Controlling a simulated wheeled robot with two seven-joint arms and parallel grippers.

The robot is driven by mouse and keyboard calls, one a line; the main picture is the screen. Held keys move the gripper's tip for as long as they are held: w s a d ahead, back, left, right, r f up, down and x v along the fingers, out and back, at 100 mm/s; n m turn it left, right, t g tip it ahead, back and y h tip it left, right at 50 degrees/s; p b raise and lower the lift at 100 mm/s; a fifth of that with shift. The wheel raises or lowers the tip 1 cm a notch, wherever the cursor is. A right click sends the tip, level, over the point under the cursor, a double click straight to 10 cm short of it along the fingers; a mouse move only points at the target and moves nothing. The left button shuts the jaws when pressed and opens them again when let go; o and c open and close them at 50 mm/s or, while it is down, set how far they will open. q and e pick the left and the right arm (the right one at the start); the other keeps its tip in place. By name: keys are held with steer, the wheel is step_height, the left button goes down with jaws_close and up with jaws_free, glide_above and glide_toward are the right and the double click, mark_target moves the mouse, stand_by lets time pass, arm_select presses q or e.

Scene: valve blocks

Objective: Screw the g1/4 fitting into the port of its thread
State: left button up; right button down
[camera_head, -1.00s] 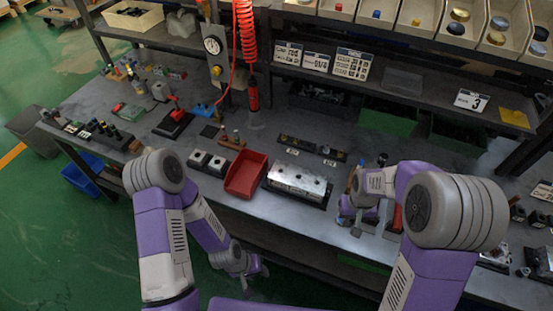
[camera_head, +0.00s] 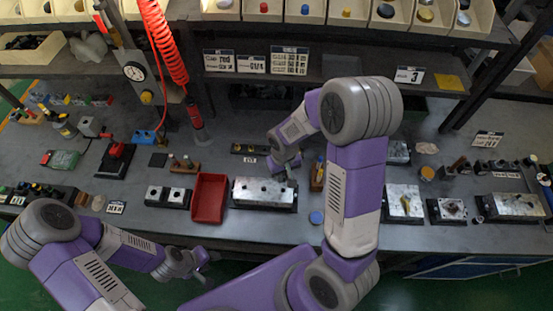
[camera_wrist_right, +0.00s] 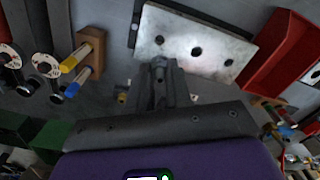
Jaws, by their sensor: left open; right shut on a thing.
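The metal valve block (camera_head: 262,190), a silvery plate with several dark ports on a black base, lies on the bench. It also shows in the right wrist view (camera_wrist_right: 194,36), with three ports in its top. My right gripper (camera_head: 287,169) is at the block's back right edge. In the wrist view my right gripper (camera_wrist_right: 160,76) is shut on a small dark grey fitting (camera_wrist_right: 159,64), just off the block's edge and apart from the ports. Its thread size cannot be read. My left gripper (camera_head: 205,262) is open and empty in front of the bench edge.
A red bin (camera_head: 209,198) stands left of the block. A wooden holder with blue- and yellow-handled tools (camera_head: 318,173) stands just right of it. More metal blocks (camera_head: 404,203) lie further right. A red coiled hose (camera_head: 165,45) hangs behind.

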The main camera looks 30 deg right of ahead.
mark_target(284, 182)
arm_select(q)
steer(key=shift+s+f, duration=0.15)
steer(key=shift+s, duration=0.2)
arm_select(e)
steer(key=shift+s, duration=0.35)
arm_select(q)
steer(key=shift+w+f+b, duration=0.1)
steer(key=shift+f+b, duration=2.05)
steer(key=shift+b, duration=0.15)
arm_select(e)
steer(key=shift+w+f, duration=0.1)
steer(key=shift+f, duration=2.35)
arm_select(q)
steer(key=shift+f+b, duration=1)
arm_select(e)
steer(key=shift+f, duration=1)
steer(key=m, duration=0.5)
steer(key=shift+a+m, duration=0.1)
steer(key=shift+m, duration=0.2)
steer(key=m, duration=0.5)
steer(key=shift+m, duration=0.3)
steer(key=m, duration=0.5)
steer(key=shift+m, duration=0.4)
steer(key=m, duration=0.4)
steer(key=shift+m, duration=0.4)
